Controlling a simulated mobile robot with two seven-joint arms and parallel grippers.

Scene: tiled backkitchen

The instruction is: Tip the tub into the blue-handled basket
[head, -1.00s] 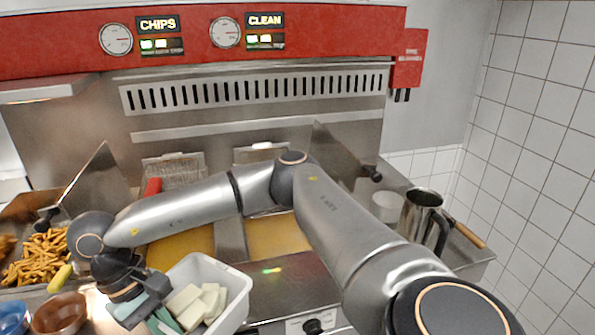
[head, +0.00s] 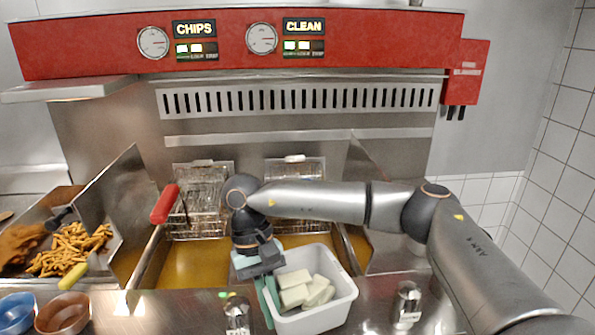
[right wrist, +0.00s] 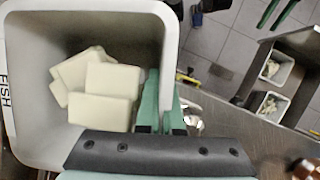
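The white tub (head: 345,293) holds several pale cream blocks (head: 297,290) and stays roughly upright at the front edge of the right-hand fryer. My right gripper (head: 268,285) is at the tub's left wall. In the right wrist view, its green fingers (right wrist: 163,104) straddle the wall of the tub (right wrist: 22,85), one inside and one outside. Two wire baskets hang at the back of the fryer. The left basket (head: 205,190) has a red handle (head: 165,203). The right basket (head: 297,168) is partly behind my arm; its front handle is hidden and no blue shows. My left gripper is out of view.
Oil (head: 190,265) fills the left vat. A bin of chips (head: 72,248) with a yellow-handled tool (head: 73,277) is at the left. A blue bowl (head: 16,310) and a brown bowl (head: 62,314) stand at front left. Metal shakers (head: 237,314) (head: 407,303) flank the tub.

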